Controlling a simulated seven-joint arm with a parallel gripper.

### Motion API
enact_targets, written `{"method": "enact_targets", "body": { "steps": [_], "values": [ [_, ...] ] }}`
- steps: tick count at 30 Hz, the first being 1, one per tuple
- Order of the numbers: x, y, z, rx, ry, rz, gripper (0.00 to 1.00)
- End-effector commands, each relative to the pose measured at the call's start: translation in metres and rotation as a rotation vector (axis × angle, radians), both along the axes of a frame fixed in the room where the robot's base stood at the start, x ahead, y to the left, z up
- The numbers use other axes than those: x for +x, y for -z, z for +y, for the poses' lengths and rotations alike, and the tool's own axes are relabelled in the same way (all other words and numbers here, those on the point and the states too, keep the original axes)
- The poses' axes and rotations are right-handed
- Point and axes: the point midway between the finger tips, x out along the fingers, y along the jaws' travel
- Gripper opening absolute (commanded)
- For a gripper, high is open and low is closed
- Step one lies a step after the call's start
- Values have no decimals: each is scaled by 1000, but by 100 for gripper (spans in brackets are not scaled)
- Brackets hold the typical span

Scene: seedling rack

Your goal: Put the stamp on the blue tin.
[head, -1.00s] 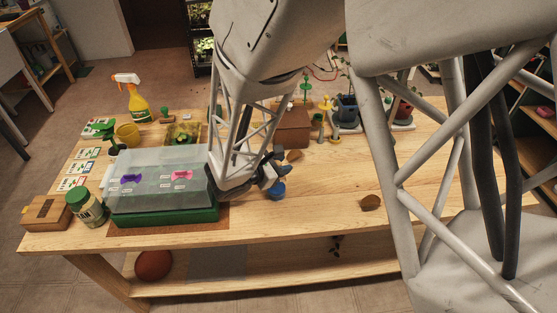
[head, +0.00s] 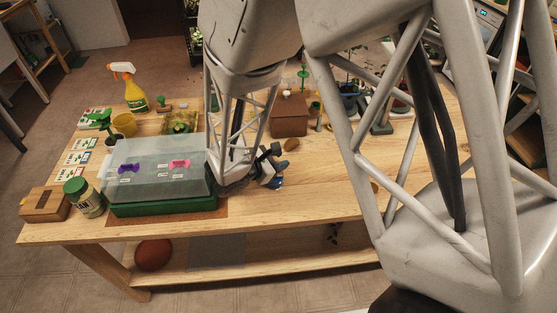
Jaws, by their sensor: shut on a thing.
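My gripper (head: 270,166) is low over the table, just right of the clear-lidded green box, its dark fingers shut. A small round blue thing (head: 277,183), which looks like the blue tin, shows right at the fingertips. I cannot tell whether the fingers touch it. What the fingers hold is hidden by the gripper and too small to make out. A small green-knobbed piece (head: 160,102) stands at the back beside the spray bottle. It looks like a stamp, but I cannot be sure.
The green box (head: 165,206) with its clear lid stands close left of my gripper. A brown wooden box (head: 289,121) and a brown oval piece (head: 291,144) are behind it. A jar (head: 83,197) and a spray bottle (head: 134,92) are further left. The table's front right is mostly clear.

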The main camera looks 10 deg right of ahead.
Motion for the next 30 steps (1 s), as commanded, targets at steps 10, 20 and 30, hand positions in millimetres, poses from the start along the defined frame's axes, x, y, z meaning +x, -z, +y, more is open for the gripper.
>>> {"method": "enact_targets", "body": {
  "steps": [10,20,30],
  "values": [
    [0,1,0,1,0,-1,8],
    [0,3,0,1,0,-1,56],
    [0,1,0,1,0,-1,56]
  ]
}}
